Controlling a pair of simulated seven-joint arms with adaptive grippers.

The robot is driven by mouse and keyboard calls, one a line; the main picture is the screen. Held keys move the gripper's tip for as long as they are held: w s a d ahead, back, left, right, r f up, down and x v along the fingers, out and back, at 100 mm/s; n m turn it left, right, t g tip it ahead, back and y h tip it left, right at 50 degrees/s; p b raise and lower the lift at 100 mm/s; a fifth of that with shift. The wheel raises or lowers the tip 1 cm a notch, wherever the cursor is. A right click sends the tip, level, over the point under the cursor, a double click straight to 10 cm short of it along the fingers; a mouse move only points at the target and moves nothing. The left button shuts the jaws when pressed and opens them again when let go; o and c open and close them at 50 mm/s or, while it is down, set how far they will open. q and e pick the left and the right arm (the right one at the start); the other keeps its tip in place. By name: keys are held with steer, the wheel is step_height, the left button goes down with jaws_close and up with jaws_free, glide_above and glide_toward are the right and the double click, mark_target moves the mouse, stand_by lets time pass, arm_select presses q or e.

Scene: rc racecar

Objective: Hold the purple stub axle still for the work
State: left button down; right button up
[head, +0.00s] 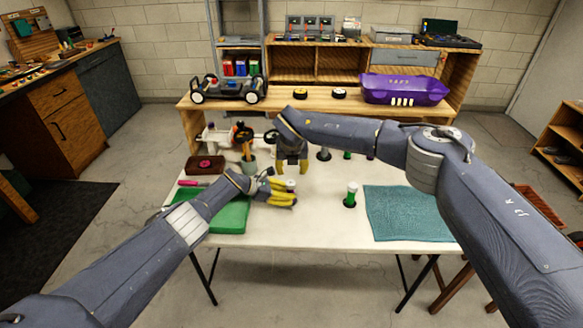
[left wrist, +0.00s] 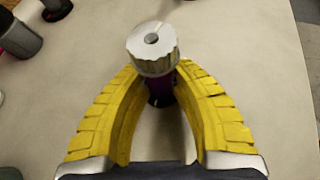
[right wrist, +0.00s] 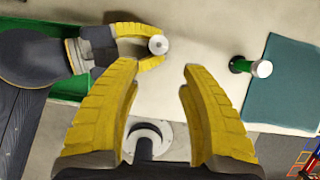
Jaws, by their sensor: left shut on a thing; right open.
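The purple stub axle (left wrist: 160,92) stands upright on the white table, with a pale ridged round cap (left wrist: 150,48) on top. My left gripper (left wrist: 158,82) is shut on it, with the yellow fingers on either side just below the cap. In the head view my left gripper (head: 284,193) is low over the table, and the cap (head: 291,185) shows between its fingers. The cap also shows from above in the right wrist view (right wrist: 158,44). My right gripper (head: 291,171) is open and empty, farther back and higher; its fingers are spread in the right wrist view (right wrist: 165,75).
A green piece with a white top (head: 350,195) stands right of the left gripper. A teal mat (head: 408,212) lies at the table's right.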

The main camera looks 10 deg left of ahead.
mark_target(291, 183)
stand_by(0.3)
steer(key=shift+w+a+f+n+g+y, duration=0.15)
steer(key=shift+w+f+n+y, duration=0.2)
steer(key=shift+w+f+n, duration=1)
steer(key=shift+w+a+f+n+g+y, duration=0.1)
steer(key=shift+f+n+g+y, duration=0.35)
steer(key=shift+f, duration=1.85)
steer(key=shift+w+a+f+n+t+y, duration=0.15)
steer(key=shift+w+f+n, duration=0.5)
steer(key=shift+f+n, duration=0.8)
steer(key=shift+d+f+m, duration=0.1)
steer(key=shift+f+m, duration=0.25)
steer(key=shift+f, duration=0.05)
jaws_close()
